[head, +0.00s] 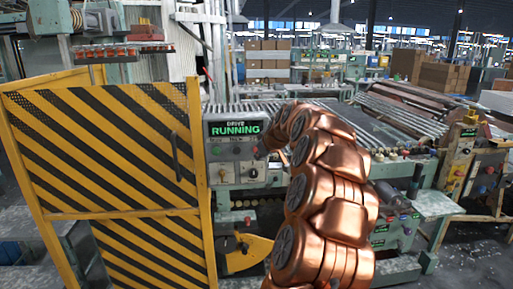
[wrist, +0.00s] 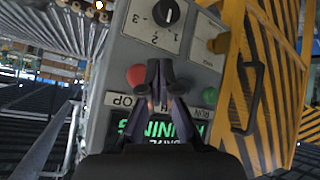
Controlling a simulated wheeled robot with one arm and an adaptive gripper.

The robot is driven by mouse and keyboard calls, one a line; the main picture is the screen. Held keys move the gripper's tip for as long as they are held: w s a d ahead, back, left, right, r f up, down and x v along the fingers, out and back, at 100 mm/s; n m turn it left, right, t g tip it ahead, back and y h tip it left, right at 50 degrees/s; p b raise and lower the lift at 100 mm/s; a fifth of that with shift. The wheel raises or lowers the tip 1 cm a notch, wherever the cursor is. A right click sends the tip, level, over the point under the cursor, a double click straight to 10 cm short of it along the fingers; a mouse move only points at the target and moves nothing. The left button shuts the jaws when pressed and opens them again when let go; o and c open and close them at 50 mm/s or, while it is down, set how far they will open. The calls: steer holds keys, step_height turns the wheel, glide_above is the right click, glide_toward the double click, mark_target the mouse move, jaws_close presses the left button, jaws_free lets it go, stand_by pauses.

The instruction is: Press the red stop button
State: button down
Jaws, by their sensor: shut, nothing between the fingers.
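The red stop button (wrist: 135,77) is on a grey control box, beside an upside-down label that ends in "TOP" in the wrist view. My gripper (wrist: 160,70) is shut and empty, in front of the box face. Its fingertips appear just right of the red button and overlap its edge; I cannot tell whether they touch it. The display (wrist: 140,125) on the box is lit green, partly behind my gripper. In the head view the display (head: 234,130) reads "DRIVE RUNNING". My copper arm hides most of my gripper there.
A green button (wrist: 210,95) is right of my fingertips in the wrist view. A black rotary knob (wrist: 166,12) with numbers is above them. A yellow-and-black striped guard door (head: 110,150) stands left of the box. A roller conveyor (head: 375,125) runs behind my arm.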

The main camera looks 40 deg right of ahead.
steer(key=shift+w+d, duration=0.65)
steer(key=shift+w, duration=0.15)
steer(key=shift+f, duration=0.1)
stand_by(0.8)
steer(key=shift+w+d+b, duration=0.25)
steer(key=shift+w+b, duration=0.05)
steer(key=shift+b, duration=0.1)
steer(key=shift+w+d, duration=0.3)
steer(key=shift+w, duration=0.1)
stand_by(0.9)
steer(key=shift+s, duration=0.1)
stand_by(0.3)
steer(key=shift+s+a+b, duration=0.55)
steer(key=shift+s+b, duration=0.1)
steer(key=shift+b, duration=0.25)
